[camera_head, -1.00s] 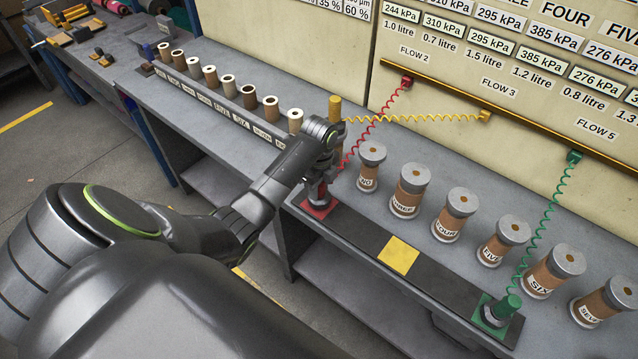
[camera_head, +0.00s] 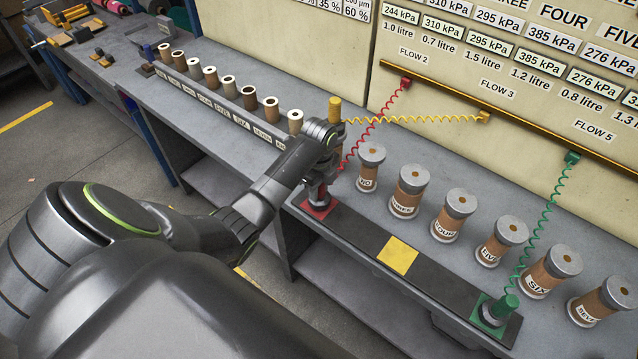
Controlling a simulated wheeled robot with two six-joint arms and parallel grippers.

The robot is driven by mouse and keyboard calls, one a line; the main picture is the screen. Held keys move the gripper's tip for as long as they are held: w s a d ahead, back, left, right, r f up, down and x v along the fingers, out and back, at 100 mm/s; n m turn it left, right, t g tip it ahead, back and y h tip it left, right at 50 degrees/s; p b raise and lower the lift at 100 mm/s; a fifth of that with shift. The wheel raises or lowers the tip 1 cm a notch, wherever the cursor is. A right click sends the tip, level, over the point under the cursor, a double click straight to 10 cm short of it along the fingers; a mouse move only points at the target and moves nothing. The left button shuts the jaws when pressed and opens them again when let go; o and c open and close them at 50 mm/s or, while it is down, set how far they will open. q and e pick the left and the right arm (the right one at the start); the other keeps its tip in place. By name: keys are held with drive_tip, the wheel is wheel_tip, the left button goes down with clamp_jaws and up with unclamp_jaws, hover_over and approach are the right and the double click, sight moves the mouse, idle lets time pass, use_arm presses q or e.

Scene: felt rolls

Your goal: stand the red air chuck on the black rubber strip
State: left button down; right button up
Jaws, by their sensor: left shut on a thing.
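My left gripper (camera_head: 319,190) points down at the left end of the black rubber strip (camera_head: 358,232), which runs along the bench's front edge. It is shut on the red air chuck, which is mostly hidden by the fingers. The chuck is over the red square (camera_head: 319,208) on the strip; I cannot tell whether its base touches. A red coiled hose (camera_head: 372,126) runs from the gripper up to the wall rail. My right gripper is not in view.
A yellow chuck (camera_head: 334,108) shows just behind my gripper. A green chuck (camera_head: 503,306) stands at the strip's right end. The yellow square (camera_head: 397,255) is bare. Several labelled cork-brown cylinders (camera_head: 408,190) stand behind the strip, and a row of spools (camera_head: 228,85) lies left.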

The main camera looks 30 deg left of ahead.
use_arm(q)
drive_tip(key=shift+f+b, duration=0.3)
drive_tip(key=shift+f, duration=0.15)
drive_tip(key=c, duration=1.2)
unclamp_jaws()
drive_tip(key=shift+o, duration=0.9)
drive_tip(key=shift+s, duration=0.1)
